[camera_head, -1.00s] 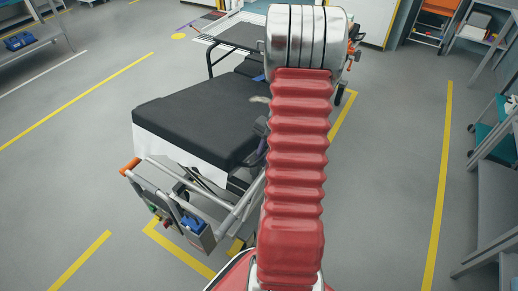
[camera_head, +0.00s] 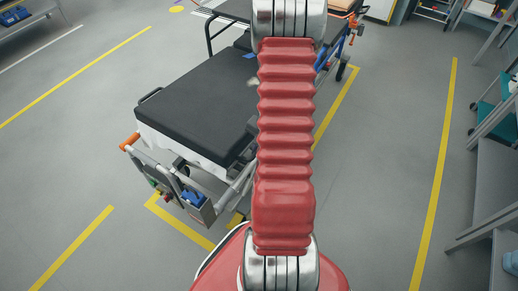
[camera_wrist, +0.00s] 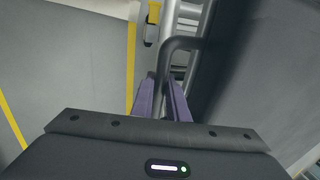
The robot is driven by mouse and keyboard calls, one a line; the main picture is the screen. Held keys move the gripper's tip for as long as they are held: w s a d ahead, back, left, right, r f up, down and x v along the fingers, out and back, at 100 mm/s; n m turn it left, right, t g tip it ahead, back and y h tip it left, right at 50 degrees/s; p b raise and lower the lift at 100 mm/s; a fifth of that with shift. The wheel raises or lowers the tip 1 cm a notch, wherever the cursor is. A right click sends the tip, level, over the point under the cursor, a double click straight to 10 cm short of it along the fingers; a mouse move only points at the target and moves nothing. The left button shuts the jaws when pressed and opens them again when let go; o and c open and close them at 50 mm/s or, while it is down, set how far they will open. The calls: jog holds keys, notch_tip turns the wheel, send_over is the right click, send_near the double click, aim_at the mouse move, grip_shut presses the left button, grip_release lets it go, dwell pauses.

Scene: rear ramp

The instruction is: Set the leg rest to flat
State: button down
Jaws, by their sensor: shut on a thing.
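The leg rest (camera_head: 200,95) is the black padded end section of the stretcher, with a white side below its front edge. In the head view it lies nearly level and low over the frame; I cannot tell if it is fully flat. A black bent bar (camera_wrist: 185,43), seen in the wrist view, runs beside the cushion and down between my fingers. My gripper (camera_wrist: 165,82) has purple fingers and is shut on this bar. In the head view my red arm hides most of the gripper and the bar's grip point.
The stretcher's silver end frame has an orange-tipped handle (camera_head: 130,141) and a grey box with blue parts (camera_head: 193,196). Yellow floor lines surround the stretcher. Grey shelving (camera_head: 490,195) stands at the right. The floor on both sides is open.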

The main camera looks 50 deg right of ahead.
jog(key=c, duration=1.7)
grip_release()
jog(key=shift+r, duration=0.1)
jog(key=shift+s+d+r, duration=0.15)
jog(key=shift+s+r, duration=0.25)
jog(key=shift+r, duration=1.8)
jog(key=shift+s+d+r, duration=0.1)
jog(key=shift+s+r, duration=0.35)
jog(key=shift+r, duration=1.8)
jog(key=shift+s+d+r, duration=0.15)
jog(key=shift+s+r, duration=0.25)
jog(key=shift+r, duration=1.8)
jog(key=shift+c, duration=0.3)
